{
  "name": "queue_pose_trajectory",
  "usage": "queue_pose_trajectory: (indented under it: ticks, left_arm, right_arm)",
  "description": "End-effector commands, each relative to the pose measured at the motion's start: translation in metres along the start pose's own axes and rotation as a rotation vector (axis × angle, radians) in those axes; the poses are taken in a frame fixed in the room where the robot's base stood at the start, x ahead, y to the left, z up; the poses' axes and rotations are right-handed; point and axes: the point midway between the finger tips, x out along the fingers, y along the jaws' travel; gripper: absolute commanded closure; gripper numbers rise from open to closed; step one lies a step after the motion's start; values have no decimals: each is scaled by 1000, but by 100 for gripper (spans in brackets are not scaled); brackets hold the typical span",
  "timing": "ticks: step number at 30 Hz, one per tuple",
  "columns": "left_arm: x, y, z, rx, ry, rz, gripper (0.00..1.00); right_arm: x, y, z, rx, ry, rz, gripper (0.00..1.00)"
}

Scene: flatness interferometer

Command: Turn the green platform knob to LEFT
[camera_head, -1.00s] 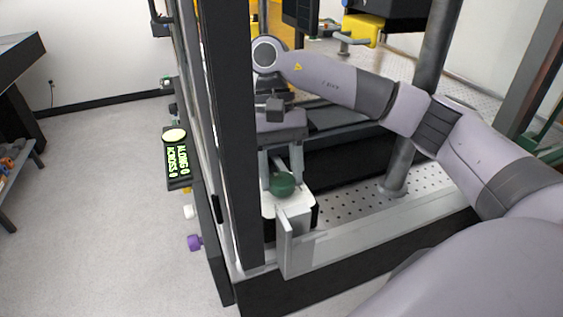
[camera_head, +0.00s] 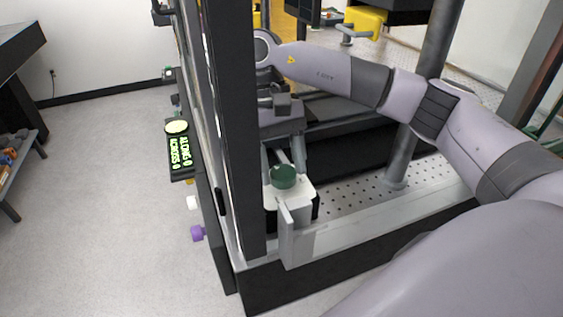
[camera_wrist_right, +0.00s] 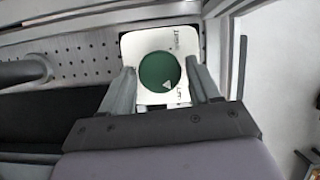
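The green platform knob (camera_head: 283,177) sits on a white plate (camera_head: 298,193) at the front of the black frame. In the right wrist view the knob (camera_wrist_right: 158,72) shows a white arrow mark near its lower right edge. The plate (camera_wrist_right: 133,46) reads RIGHT at the upper right and LEFT at the lower right. My right gripper (camera_head: 288,158) is just above the knob in the head view. In the wrist view its two fingers (camera_wrist_right: 161,82) are apart, one on each side of the knob, with narrow gaps of plate showing. Contact is not visible. My left gripper is out of view.
A dark upright post (camera_head: 237,130) stands just left of the knob, and a grey upright plate (camera_head: 292,232) in front. A display (camera_head: 181,150) reads ALONG 0, ACROSS 0. A purple knob (camera_head: 198,233) and a white knob (camera_head: 193,203) are below it. Open floor lies left.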

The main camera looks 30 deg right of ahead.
Motion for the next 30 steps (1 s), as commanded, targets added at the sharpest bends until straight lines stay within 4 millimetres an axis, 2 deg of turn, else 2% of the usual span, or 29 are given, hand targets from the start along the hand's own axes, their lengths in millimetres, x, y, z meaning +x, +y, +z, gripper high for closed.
queue_pose_trajectory:
  ticks: [13,24,30]
  left_arm:
    - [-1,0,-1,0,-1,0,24]
    - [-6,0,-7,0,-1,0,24]
    - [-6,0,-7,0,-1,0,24]
  right_arm:
    - [-4,0,0,2,-2,2,24]
    - [-50,0,0,3,2,1,24]
    - [-65,0,0,2,0,1,24]
